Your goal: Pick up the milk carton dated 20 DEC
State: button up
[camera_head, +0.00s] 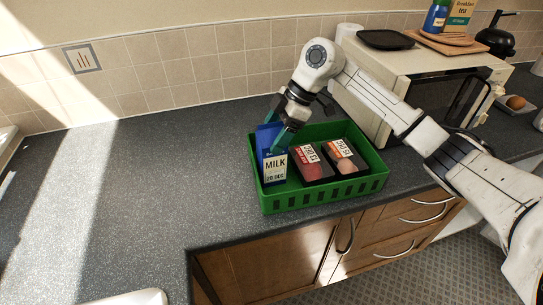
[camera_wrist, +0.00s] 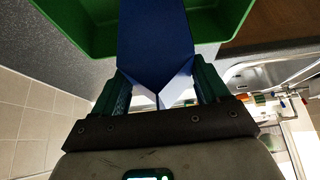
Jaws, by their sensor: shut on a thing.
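The milk carton (camera_head: 274,167) is blue with a white label reading MILK and 20 DEC. It stands upright at the left end of the green crate (camera_head: 322,195). My gripper (camera_head: 283,133) reaches down from above and is shut on the top of the carton. In the wrist view, the fingers of my gripper (camera_wrist: 160,95) press on both sides of the blue carton (camera_wrist: 155,38), near its folded white top.
Two dark packs with labels, a red one (camera_head: 312,163) and a paler one (camera_head: 345,157), lie in the crate right of the carton. A microwave (camera_head: 405,85) stands behind right. The grey counter (camera_head: 130,190) left of the crate is clear. A sink edge (camera_head: 135,298) shows at the front.

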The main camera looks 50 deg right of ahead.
jog(key=shift+f, duration=0.2)
grip_shut()
jog(key=shift+r, duration=0.1)
